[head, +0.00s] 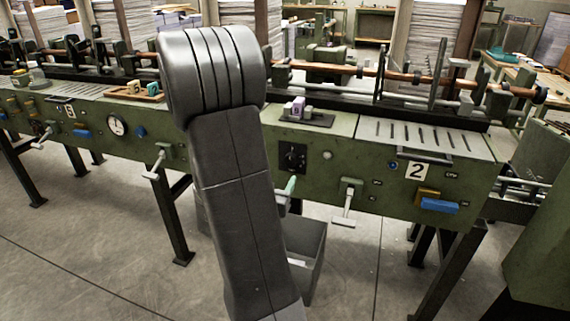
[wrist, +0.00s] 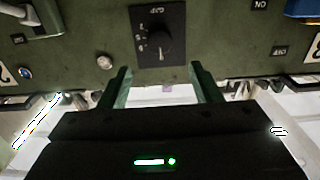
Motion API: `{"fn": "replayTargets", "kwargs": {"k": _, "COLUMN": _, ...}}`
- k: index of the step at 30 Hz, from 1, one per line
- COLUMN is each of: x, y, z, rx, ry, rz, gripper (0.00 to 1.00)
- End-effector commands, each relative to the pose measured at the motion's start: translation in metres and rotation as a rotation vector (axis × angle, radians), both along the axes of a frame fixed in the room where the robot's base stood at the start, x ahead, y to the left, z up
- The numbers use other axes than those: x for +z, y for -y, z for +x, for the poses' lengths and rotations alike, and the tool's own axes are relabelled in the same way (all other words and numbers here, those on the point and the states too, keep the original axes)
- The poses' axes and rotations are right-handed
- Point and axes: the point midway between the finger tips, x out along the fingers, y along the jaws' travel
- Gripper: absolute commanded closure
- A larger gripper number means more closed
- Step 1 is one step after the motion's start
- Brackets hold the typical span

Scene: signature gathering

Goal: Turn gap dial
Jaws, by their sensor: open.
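The gap dial (head: 293,158) is a black plate with a round knob on the green front panel of the machine, left of the number 2 plate. In the wrist view the dial (wrist: 158,42) is at the top centre, with pale marks and a white pointer line on its knob. My gripper (wrist: 161,80) is open and empty, its two green fingers apart and lying to either side of the dial's lower edge in the picture. I see no contact with the knob. In the head view my arm hides most of the gripper; only a green tip (head: 290,185) shows.
A lever (head: 346,205) sticks out right of the dial, with a blue pedal-like handle (head: 439,205) further right. A round gauge (head: 117,125) and another lever (head: 158,165) are to the left. A tray with purple and white pieces (head: 297,106) sits on top. Floor in front is mostly clear.

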Motion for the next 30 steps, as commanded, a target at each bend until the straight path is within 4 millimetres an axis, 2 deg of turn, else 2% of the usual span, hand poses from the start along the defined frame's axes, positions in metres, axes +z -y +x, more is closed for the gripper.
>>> {"fn": "replayTargets", "kwargs": {"k": 6, "x": 0.0, "y": 0.015, "z": 0.042, "rx": -0.004, "ry": 0.001, "rz": 0.001, "gripper": 0.42}}
{"fn": "replayTargets", "kwargs": {"k": 13, "x": 0.0, "y": 0.025, "z": 0.076, "rx": -0.001, "ry": 0.001, "rz": 0.001, "gripper": 0.42}}
{"fn": "replayTargets", "kwargs": {"k": 18, "x": 0.0, "y": 0.028, "z": 0.086, "rx": 0.001, "ry": -0.001, "rz": 0.0, "gripper": 0.42}}
{"fn": "replayTargets", "kwargs": {"k": 26, "x": 0.0, "y": 0.028, "z": 0.087, "rx": 0.002, "ry": -0.001, "rz": 0.0, "gripper": 0.42}}
{"fn": "replayTargets", "kwargs": {"k": 27, "x": 0.0, "y": 0.028, "z": 0.087, "rx": 0.002, "ry": -0.001, "rz": 0.0, "gripper": 0.44}}
{"fn": "replayTargets", "kwargs": {"k": 30, "x": 0.0, "y": 0.028, "z": 0.087, "rx": 0.002, "ry": 0.0, "rz": 0.0, "gripper": 0.64}}
